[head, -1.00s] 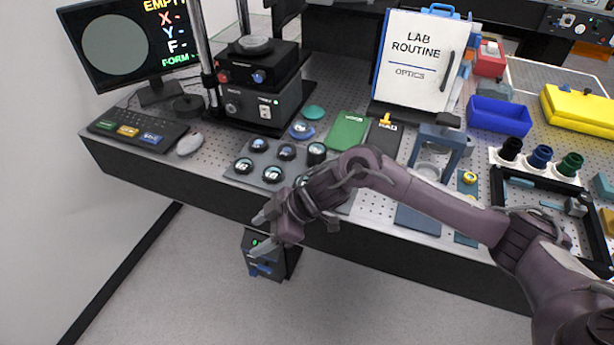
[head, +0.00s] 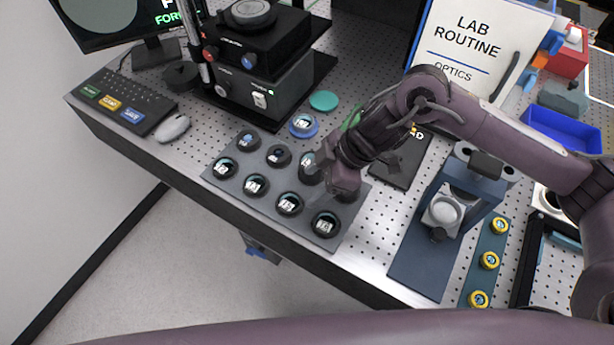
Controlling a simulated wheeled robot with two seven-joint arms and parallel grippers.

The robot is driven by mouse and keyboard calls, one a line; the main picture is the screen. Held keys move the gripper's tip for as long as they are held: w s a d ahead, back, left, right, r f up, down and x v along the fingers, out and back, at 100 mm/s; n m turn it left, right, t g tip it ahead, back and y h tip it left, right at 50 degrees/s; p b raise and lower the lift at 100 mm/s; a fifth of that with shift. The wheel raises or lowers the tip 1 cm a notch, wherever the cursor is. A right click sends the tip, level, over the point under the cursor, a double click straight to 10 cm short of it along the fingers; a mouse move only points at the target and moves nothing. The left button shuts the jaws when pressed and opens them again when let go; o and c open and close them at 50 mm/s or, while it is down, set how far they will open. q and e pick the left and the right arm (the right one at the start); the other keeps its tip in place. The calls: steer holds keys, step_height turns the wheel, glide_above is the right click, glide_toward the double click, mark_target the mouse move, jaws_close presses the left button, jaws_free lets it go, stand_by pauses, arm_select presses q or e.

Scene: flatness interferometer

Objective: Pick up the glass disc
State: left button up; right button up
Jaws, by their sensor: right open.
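Several round glass discs in dark ring holders sit in two rows on a grey tray (head: 232,190) at the bench's front edge. I cannot tell which one the task means. Another disc lies in a blue ring (head: 303,125) behind the tray. My right gripper (head: 322,186) is open and points down over the right part of the tray, partly hiding the back-row discs there. I cannot tell whether it touches one. My left gripper is not in view.
Right of the tray stands a blue fixture (head: 414,262) with a round clear part, then a strip with yellow rings (head: 489,260). Behind are a black instrument (head: 262,85), a teal disc (head: 324,100) and a lab sign (head: 480,40). A mouse (head: 173,128) and keyboard lie left.

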mark_target(289, 201)
steer(key=shift+w, duration=0.1)
steer(key=shift+a, duration=0.15)
steer(key=shift+s+a+f+p, duration=0.2)
steer(key=shift+a+f+p, duration=0.1)
steer(key=shift+a+f, duration=0.2)
steer(key=shift+s+a+f+p, duration=0.15)
steer(key=shift+a+f+p, duration=0.1)
steer(key=shift+a+f, duration=0.25)
steer(key=p+x, duration=0.1)
steer(key=x, duration=0.3)
steer(key=shift+w+f, duration=0.2)
steer(key=shift+f, duration=0.2)
steer(key=c, duration=0.7)
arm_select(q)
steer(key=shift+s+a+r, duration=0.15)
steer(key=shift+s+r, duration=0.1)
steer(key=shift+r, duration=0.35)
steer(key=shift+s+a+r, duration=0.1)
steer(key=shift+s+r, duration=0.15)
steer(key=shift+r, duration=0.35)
arm_select(e)
steer(key=shift+c, duration=0.3)
